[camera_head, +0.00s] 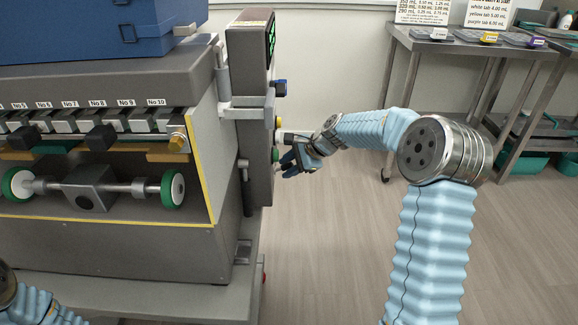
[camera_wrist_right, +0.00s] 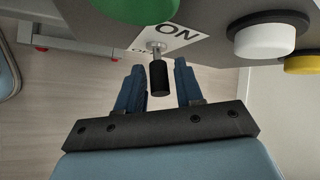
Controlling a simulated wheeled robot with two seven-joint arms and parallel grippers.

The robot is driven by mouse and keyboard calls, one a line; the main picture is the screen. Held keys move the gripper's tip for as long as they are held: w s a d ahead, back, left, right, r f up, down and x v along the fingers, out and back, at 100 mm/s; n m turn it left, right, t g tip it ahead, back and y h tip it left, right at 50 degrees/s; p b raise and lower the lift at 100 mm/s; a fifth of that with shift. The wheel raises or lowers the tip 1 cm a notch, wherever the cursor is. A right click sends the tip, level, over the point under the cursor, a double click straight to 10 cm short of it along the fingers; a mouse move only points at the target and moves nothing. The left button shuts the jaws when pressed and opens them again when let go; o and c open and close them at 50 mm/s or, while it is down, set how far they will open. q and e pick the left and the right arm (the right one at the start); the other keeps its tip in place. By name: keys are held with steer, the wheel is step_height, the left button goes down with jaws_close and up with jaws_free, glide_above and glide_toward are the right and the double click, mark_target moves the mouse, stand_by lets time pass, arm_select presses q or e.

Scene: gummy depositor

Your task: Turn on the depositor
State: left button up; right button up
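The depositor (camera_head: 120,95) is a large grey machine at the left in the head view. Its control box (camera_head: 257,140) stands on its right side. A black switch lever (camera_wrist_right: 159,77) with an ON label (camera_wrist_right: 177,33) shows in the right wrist view. My right gripper (camera_head: 287,162) is at the side of the control box. In the wrist view its two blue fingers (camera_wrist_right: 160,88) are apart, one on each side of the lever, with a gap to each. Part of my left arm shows at the lower left; its gripper is out of view.
A green button (camera_wrist_right: 137,8), a white button (camera_wrist_right: 264,40) and a yellow button (camera_wrist_right: 302,65) sit near the switch. A metal table (camera_head: 470,45) with trays and signs stands at the back right. The floor between is clear.

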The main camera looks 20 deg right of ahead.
steer(key=shift+o, duration=0.3)
steer(key=shift+r, duration=0.1)
steer(key=shift+s+d+r, duration=0.15)
steer(key=shift+d+r, duration=0.05)
steer(key=shift+r, duration=0.05)
steer(key=v, duration=1.3)
steer(key=shift+f, duration=0.1)
